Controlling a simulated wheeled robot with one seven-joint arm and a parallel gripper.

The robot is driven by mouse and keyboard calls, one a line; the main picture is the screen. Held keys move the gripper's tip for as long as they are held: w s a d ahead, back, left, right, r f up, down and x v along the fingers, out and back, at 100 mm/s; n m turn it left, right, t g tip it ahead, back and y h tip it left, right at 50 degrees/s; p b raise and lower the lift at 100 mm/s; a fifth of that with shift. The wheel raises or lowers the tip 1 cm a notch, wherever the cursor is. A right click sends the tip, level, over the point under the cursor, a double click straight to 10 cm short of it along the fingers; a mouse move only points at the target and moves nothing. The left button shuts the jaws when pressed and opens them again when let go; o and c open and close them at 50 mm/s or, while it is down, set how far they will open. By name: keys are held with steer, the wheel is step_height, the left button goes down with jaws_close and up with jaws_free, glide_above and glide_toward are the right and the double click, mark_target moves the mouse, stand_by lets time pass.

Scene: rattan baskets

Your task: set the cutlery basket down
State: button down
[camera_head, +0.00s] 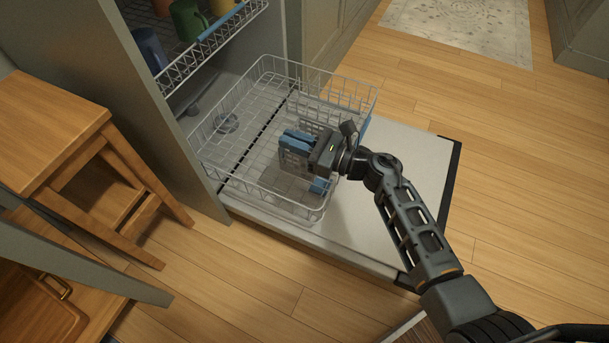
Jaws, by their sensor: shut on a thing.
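The cutlery basket (296,159) is a small grey lattice box. It is inside the outline of the lower wire rack (212,167), near the rack's right side. My gripper (299,138) reaches in from the right and is shut on the basket's upper part. Two blue bars show at the grip; I cannot tell whether they are finger pads or part of the basket. The gripper hides part of the basket's right side. I cannot tell whether the basket's bottom touches the rack floor.
The rack is pulled out over the open dishwasher door (410,155) and has free room around the basket. The upper rack (215,42) holds several coloured mugs (189,20). A wooden stool (75,145) stands at left. Floor at right is clear.

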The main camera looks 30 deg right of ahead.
step_height(320, 180, down, 10)
steer(key=b, duration=0.4)
steer(key=shift+r, duration=0.15)
steer(key=shift+s, duration=0.1)
steer(key=c, duration=1.1)
jaws_free()
steer(key=p+v, duration=0.1)
steer(key=v, duration=1.1)
steer(key=shift+p, duration=0.35)
